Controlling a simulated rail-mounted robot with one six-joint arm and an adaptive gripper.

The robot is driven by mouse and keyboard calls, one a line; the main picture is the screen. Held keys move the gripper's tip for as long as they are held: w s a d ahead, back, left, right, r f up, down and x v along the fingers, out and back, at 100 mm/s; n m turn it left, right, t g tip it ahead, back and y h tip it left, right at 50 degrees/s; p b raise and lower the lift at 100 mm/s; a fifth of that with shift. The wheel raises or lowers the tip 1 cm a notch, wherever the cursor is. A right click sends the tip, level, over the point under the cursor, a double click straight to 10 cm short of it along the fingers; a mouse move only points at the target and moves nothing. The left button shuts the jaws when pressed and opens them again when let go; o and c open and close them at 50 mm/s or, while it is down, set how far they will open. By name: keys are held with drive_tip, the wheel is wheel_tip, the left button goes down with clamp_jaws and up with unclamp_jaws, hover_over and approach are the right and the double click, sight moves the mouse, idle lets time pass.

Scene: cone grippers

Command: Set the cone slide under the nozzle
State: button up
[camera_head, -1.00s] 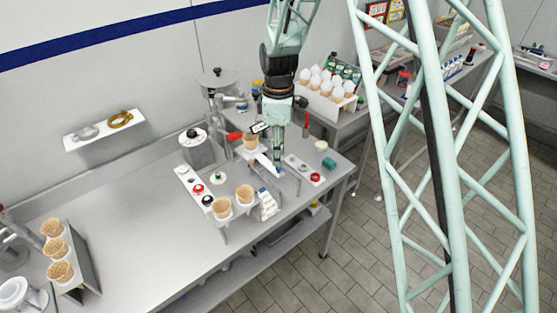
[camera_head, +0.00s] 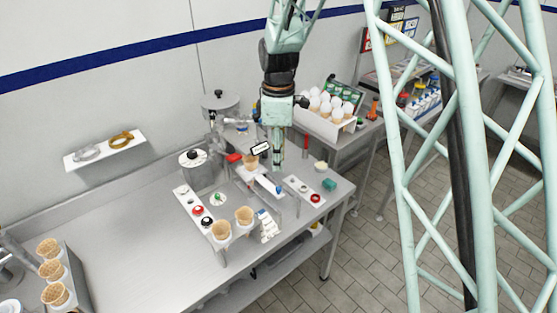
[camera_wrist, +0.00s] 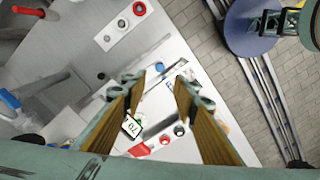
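A white slide bar (camera_head: 266,184) with a blue end lies on the metal table; I take it to be the cone slide. A waffle cone (camera_head: 251,163) stands at its far end, partly behind a small black-framed card (camera_head: 262,148). My gripper (camera_head: 278,168) points down above the blue end, apart from it as far as I can tell. In the wrist view my gripper (camera_wrist: 160,78) shows two tan finger pads spread wide with nothing between them. A card reading 70 (camera_wrist: 132,127) shows beside the left finger. I cannot clearly make out the nozzle.
A white rack with two cones (camera_head: 232,232) stands at the left, beside a strip with red and black knobs (camera_head: 199,211). A small panel with a red ring (camera_head: 304,190) lies to the right.

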drive_tip(key=shift+c, duration=0.9)
drive_tip(key=shift+c, duration=1.3)
drive_tip(key=shift+s+d+f, duration=0.2)
drive_tip(key=shift+s+f, duration=0.05)
drive_tip(key=shift+c, duration=1.4)
drive_tip(key=s+d+f+m+g+b, duration=0.1)
drive_tip(key=s+f, duration=0.1)
drive_tip(key=s+d+f+m+g+y+b, duration=0.1)
drive_tip(key=s+d+f, duration=0.1)
drive_tip(key=s, duration=0.1)
drive_tip(key=s+d+f+m+g+y, duration=0.1)
drive_tip(key=s+f, duration=0.1)
drive_tip(key=s, duration=0.1)
drive_tip(key=shift+d+f+b, duration=0.25)
drive_tip(key=shift+f+b, duration=0.1)
drive_tip(key=shift+b, duration=0.05)
clamp_jaws()
drive_tip(key=s+d+f+m+y+b, duration=0.1)
drive_tip(key=s+f+m+y+b, duration=0.3)
drive_tip(key=s+m+y+b, duration=0.35)
drive_tip(key=w+d+m+t+y+b, duration=0.3)
drive_tip(key=w+d+m+t+y, duration=0.2)
drive_tip(key=w+d+m+t, duration=0.3)
drive_tip(key=d+m+t, duration=0.2)
drive_tip(key=m, duration=0.1)
drive_tip(key=shift+d, duration=0.2)
drive_tip(key=shift+w, duration=0.1)
